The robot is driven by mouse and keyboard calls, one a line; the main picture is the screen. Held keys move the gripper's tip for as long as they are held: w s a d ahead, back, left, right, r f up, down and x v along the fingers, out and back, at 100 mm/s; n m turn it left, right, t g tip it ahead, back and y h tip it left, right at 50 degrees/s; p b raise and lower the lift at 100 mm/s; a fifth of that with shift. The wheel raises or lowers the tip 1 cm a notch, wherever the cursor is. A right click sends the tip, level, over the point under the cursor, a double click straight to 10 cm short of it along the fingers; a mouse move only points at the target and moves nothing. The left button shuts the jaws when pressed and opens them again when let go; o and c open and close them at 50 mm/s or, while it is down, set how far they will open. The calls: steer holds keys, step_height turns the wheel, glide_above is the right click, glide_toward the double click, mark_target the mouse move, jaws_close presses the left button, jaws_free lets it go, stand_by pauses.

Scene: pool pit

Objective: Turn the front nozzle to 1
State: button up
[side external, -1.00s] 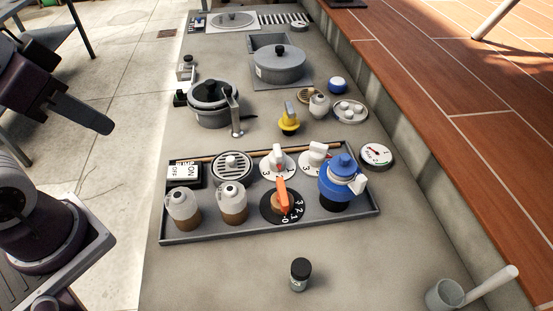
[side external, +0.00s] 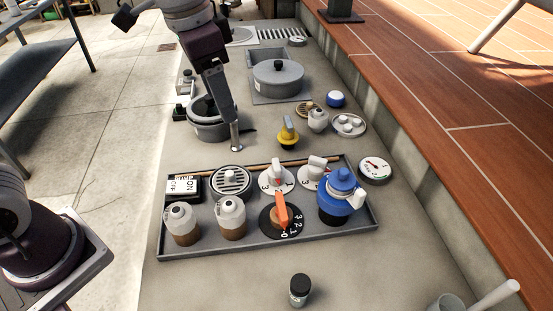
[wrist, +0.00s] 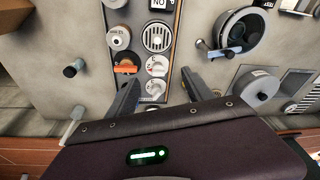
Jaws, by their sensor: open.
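The orange-handled nozzle (side external: 282,212) stands upright on a black dial marked 0 to 3, at the front of the grey tray (side external: 205,249). Its pointed end is near the 0. Two white knobs on numbered dials stand behind it, one at left (side external: 277,174) and one at right (side external: 314,173). My gripper (side external: 230,122) is in the air at the back left in the side view. In the wrist view my gripper (wrist: 160,77) is open and empty, its fingers apart. The orange handle (wrist: 126,69) shows just left of them, and the white dials (wrist: 157,65) show between them.
A blue-topped valve (side external: 341,195) stands right of the orange nozzle. Two white-and-brown jars (side external: 231,218) stand left of it. A yellow-handled valve (side external: 288,133) and a pot (side external: 208,125) are behind the tray. A small black-capped jar (side external: 300,290) is in front.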

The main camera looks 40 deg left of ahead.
mark_target(276, 164)
steer(key=w+d+f+m, duration=0.1)
steer(key=w+f, duration=0.1)
steer(key=f, duration=0.1)
steer(key=w+d+f+m+g, duration=0.1)
steer(key=w+d+f, duration=0.1)
steer(key=w+f, duration=0.1)
steer(key=w+d+f+m+g, duration=0.1)
steer(key=w+d+f, duration=0.1)
steer(key=f, duration=0.2)
steer(key=shift+w+d+f+y, duration=0.1)
steer(key=shift+w+d+y, duration=0.05)
steer(key=shift+w+y, duration=0.2)
steer(key=f, duration=0.8)
steer(key=shift+w+d+f, duration=0.1)
steer(key=shift+w+d, duration=0.1)
steer(key=shift+w, duration=0.05)
jaws_close()
